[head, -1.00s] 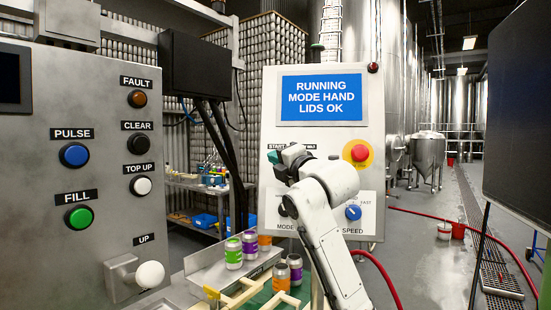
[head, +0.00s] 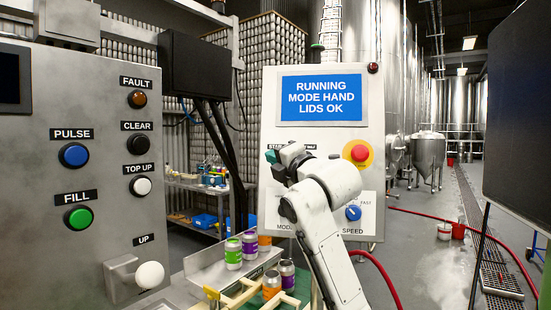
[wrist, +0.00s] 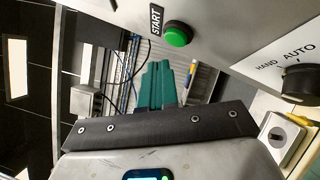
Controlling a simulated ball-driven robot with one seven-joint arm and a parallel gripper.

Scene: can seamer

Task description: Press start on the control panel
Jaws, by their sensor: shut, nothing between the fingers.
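The white control panel (head: 275,110) stands in the middle of the head view. Its blue screen (head: 322,97) reads "RUNNING MODE HAND LIDS OK". My gripper (head: 270,156), with teal fingers, is in front of the panel's left side and covers the start button in that view. In the wrist view, the green start button (wrist: 178,34) shows beside its START label (wrist: 156,20). My shut, empty gripper (wrist: 158,66) appears below and slightly left of the button there, with a visible gap in the picture.
A red stop button (head: 359,153) on a yellow ring and a blue speed knob (head: 353,213) are right of my arm. The mode knob (wrist: 300,82) shows in the wrist view. A grey panel with buttons (head: 100,180) stands left. Several cans (head: 250,243) stand below.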

